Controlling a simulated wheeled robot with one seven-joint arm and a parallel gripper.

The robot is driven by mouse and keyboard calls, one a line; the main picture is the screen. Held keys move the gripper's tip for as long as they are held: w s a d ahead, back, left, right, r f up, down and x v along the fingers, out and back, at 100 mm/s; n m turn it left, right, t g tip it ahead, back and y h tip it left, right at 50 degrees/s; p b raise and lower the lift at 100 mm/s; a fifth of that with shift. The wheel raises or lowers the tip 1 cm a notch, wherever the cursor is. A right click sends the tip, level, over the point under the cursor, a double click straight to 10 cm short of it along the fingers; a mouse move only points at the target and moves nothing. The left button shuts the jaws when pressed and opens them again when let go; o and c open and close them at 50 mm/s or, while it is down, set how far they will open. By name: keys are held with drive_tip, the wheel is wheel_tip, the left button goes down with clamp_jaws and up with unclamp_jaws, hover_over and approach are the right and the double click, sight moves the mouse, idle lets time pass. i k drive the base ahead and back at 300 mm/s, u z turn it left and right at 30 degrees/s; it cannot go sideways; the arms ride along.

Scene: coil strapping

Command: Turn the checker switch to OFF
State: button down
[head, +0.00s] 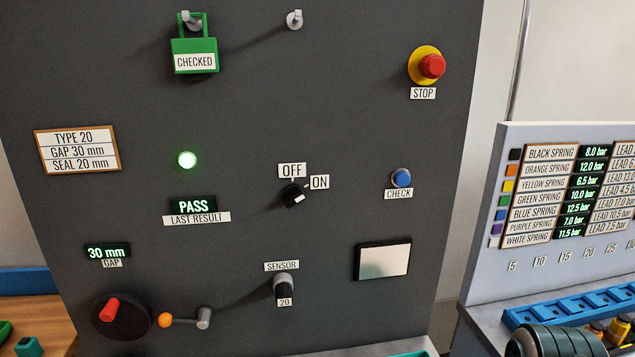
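The checker switch (292,195) is a small black knob in the middle of the dark grey panel (345,90) in the head view. Its OFF label (292,170) is just above it, and its ON label (319,182) is to its upper right. The knob sits at a slant, with a white mark on its right-hand end. It looks turned to the ON side rather than straight up at OFF, but the exact angle is hard to read. My gripper is not in view, and nothing covers the knob.
A blue CHECK button (401,178) is right of the knob, and a red STOP button (432,66) is higher. A SENSOR knob (281,287) sticks out below. A green CHECKED padlock (194,55) hangs on a peg. A lit green lamp (187,160) is above the PASS display (193,206).

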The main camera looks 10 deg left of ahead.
sight(292, 194)
drive_tip(key=u, duration=1.1)
